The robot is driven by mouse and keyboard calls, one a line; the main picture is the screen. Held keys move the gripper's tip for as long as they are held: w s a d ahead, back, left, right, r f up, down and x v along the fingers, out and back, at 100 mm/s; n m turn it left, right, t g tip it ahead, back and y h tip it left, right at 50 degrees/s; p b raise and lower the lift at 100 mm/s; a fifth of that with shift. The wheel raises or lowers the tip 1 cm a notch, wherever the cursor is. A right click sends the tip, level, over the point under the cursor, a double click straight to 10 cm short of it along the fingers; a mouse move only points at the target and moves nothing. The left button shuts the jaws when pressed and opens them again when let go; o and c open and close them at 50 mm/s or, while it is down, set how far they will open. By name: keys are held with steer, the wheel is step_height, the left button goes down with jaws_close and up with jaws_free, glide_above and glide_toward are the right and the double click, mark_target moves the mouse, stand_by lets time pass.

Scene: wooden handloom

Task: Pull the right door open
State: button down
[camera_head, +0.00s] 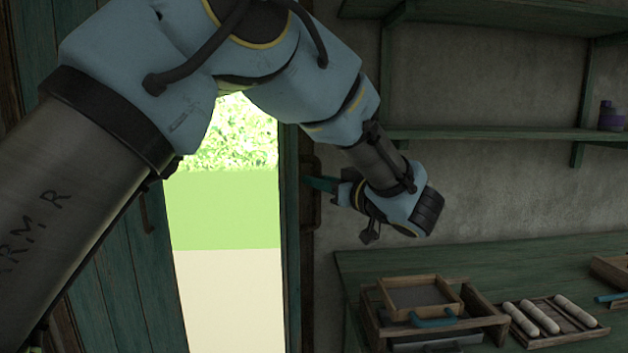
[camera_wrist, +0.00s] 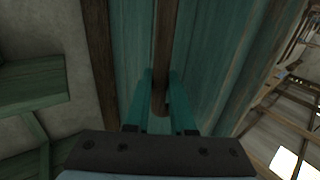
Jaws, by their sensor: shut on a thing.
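The right door (camera_head: 291,230) shows almost edge-on in the head view, a narrow dark green strip along the right side of the bright doorway. In the wrist view its teal planks (camera_wrist: 205,55) fill the middle. A brown upright bar handle (camera_wrist: 164,40) stands on the planks. My gripper (camera_head: 312,182) reaches it from the right in the head view. In the wrist view my gripper (camera_wrist: 161,80) has its teal fingers on either side of the handle, shut on it. The exact finger contact is dark and hard to see.
The left door (camera_head: 120,270) stands at the left, partly behind my arm. A green workbench (camera_head: 390,262) at the right holds wooden trays (camera_head: 420,294) and a rack of pale rolls (camera_head: 540,318). Shelves (camera_head: 480,133) line the grey wall. The doorway (camera_head: 225,220) is bright and clear.

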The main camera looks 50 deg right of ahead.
steer(key=shift+w+r, duration=0.25)
steer(key=c, duration=1)
jaws_free()
steer(key=shift+f, duration=0.1)
steer(key=shift+o, duration=1.2)
steer(key=shift+f, duration=0.1)
steer(key=shift+s, duration=0.2)
steer(key=shift+s+f, duration=0.1)
steer(key=shift+s, duration=0.2)
steer(key=s+a+b, duration=0.1)
steer(key=s+b, duration=0.2)
steer(key=s, duration=0.7)
steer(key=shift+a, duration=0.3)
